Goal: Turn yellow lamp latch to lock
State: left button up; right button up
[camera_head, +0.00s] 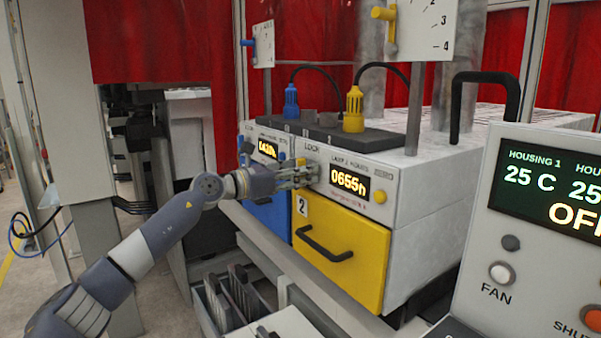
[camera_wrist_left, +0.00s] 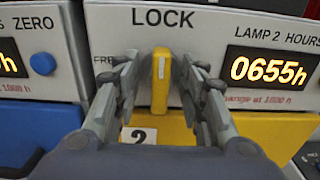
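The yellow lamp latch (camera_wrist_left: 161,82) stands upright on the front panel in the left wrist view, just below the word LOCK. A pale mark is on its upper part, and a partly covered label starting "FRE" is to its left. My left gripper (camera_wrist_left: 160,72) is open, with one finger on each side of the latch and a small gap showing on both sides. In the head view my left gripper (camera_head: 307,174) is at the panel, left of the 0655h display (camera_head: 349,182), and hides the latch. My right gripper is not in view.
A yellow drawer (camera_head: 340,262) with a black handle is below the panel, beside a blue drawer (camera_head: 270,215). A yellow button (camera_head: 380,196) is right of the display. A yellow connector (camera_head: 353,110) stands on top. A control box (camera_head: 530,265) is at right.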

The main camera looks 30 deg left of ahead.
pick_arm(q)
jog(key=v, duration=0.7)
jog(key=shift+s, duration=0.25)
dwell(0.3)
jog(key=shift+a, duration=0.1)
dwell(0.5)
